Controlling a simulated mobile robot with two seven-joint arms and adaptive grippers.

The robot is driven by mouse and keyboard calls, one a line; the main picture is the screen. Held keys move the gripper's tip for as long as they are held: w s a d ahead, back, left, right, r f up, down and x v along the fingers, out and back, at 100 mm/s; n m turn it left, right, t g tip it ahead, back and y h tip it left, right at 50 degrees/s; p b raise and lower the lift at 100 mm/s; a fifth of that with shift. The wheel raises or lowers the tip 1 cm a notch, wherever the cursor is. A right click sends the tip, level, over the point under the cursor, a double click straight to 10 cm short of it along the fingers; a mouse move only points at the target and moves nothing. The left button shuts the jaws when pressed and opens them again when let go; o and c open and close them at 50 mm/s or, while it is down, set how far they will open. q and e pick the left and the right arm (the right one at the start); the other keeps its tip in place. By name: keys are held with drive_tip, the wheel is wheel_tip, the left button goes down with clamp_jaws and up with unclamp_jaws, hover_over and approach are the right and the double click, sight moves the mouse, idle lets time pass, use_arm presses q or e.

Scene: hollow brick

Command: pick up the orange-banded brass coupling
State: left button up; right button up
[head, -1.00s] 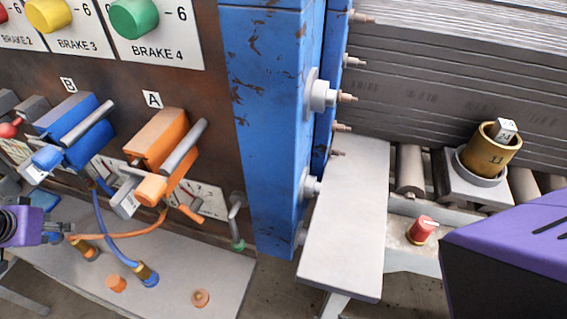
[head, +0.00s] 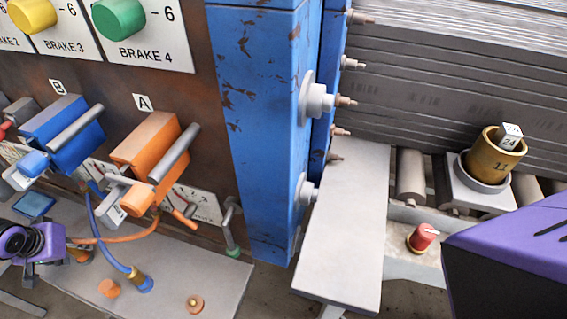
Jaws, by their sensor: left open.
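The orange-banded brass coupling (head: 82,256) is at the end of the orange hose (head: 118,238) on the grey shelf at the lower left. It is partly hidden behind my left gripper (head: 64,246). My left gripper is open and sits at the left edge, close beside the coupling in the picture. I cannot tell if it touches it. The blue-banded brass coupling (head: 142,279) stands to the right, on the blue hose (head: 104,236). My right gripper is out of view; only my purple right arm shows at the lower right.
The orange connector A (head: 147,150) and blue connector B (head: 62,133) stick out from the panel above. Orange caps (head: 109,288) sit on the grey shelf (head: 215,284). A blue post (head: 262,130) stands centrally. A brass cup (head: 494,160) and red knob (head: 423,237) are right.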

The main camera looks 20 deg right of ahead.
use_arm(q)
drive_tip(key=shift+r, duration=0.1)
drive_tip(key=c, duration=0.3)
clamp_jaws()
drive_tip(key=shift+d+r, duration=0.1)
